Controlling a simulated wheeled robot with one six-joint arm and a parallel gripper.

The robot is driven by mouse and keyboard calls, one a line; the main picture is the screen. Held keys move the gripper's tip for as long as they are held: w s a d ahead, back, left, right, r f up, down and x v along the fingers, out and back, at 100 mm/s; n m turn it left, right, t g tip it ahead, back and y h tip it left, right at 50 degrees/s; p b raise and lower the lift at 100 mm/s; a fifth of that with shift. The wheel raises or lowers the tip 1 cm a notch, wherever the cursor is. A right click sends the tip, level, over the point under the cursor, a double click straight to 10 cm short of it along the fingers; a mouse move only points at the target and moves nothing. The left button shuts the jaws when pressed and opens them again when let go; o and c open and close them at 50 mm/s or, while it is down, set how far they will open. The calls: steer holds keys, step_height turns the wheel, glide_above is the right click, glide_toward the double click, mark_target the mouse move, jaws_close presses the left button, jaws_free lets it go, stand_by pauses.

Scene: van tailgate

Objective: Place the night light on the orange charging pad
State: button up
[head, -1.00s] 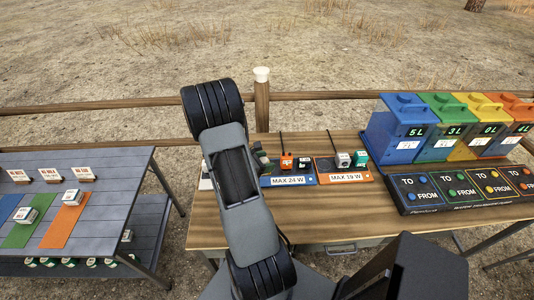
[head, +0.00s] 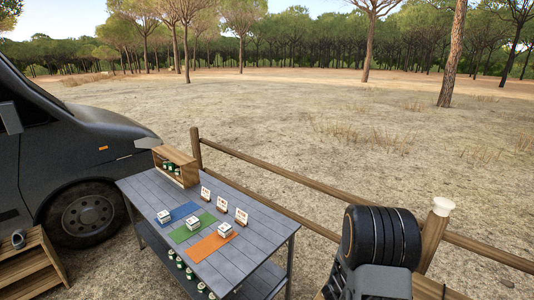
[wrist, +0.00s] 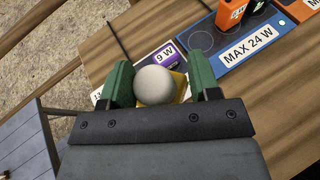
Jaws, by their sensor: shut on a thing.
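My gripper (wrist: 160,70) shows in the wrist view, its green fingers shut on the sides of a round white ball on a yellow base, which looks like the night light (wrist: 153,85). It is above the wooden table. The orange charging pad (wrist: 292,8) shows only as a sliver at the top right of the wrist view, beyond the blue MAX 24 W pad (wrist: 245,42). An orange block (wrist: 232,12) stands on the blue pad. The head view shows part of my arm at lower right, but neither the gripper nor the pads.
In the head view, a grey table (head: 150,193) with coloured mats, including an orange mat (head: 207,246), stands left of a wooden fence (head: 300,188). A dark van (head: 85,140) is behind it.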

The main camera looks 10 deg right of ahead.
steer(key=w+a+r+n+t+y, duration=0.2)
steer(key=w+a+n+t+y, duration=0.1)
steer(key=a, duration=0.6)
steer(key=w+a+r+n+t+y+b, duration=0.1)
steer(key=w+a+r+n+t+y, duration=0.2)
steer(key=a, duration=0.6)
steer(key=w+a+r+n+t+y, duration=0.2)
steer(key=w+a+n+t+y, duration=0.1)
steer(key=w+a+n, duration=0.3)
steer(key=w+a+t, duration=0.1)
steer(key=w+a, duration=0.1)
steer(key=a, duration=0.2)
steer(key=shift+w+r+n+t+b, duration=0.15)
steer(key=shift+r+n+t+b, duration=0.15)
steer(key=shift+n+b, duration=0.1)
steer(key=shift+a, duration=0.15)
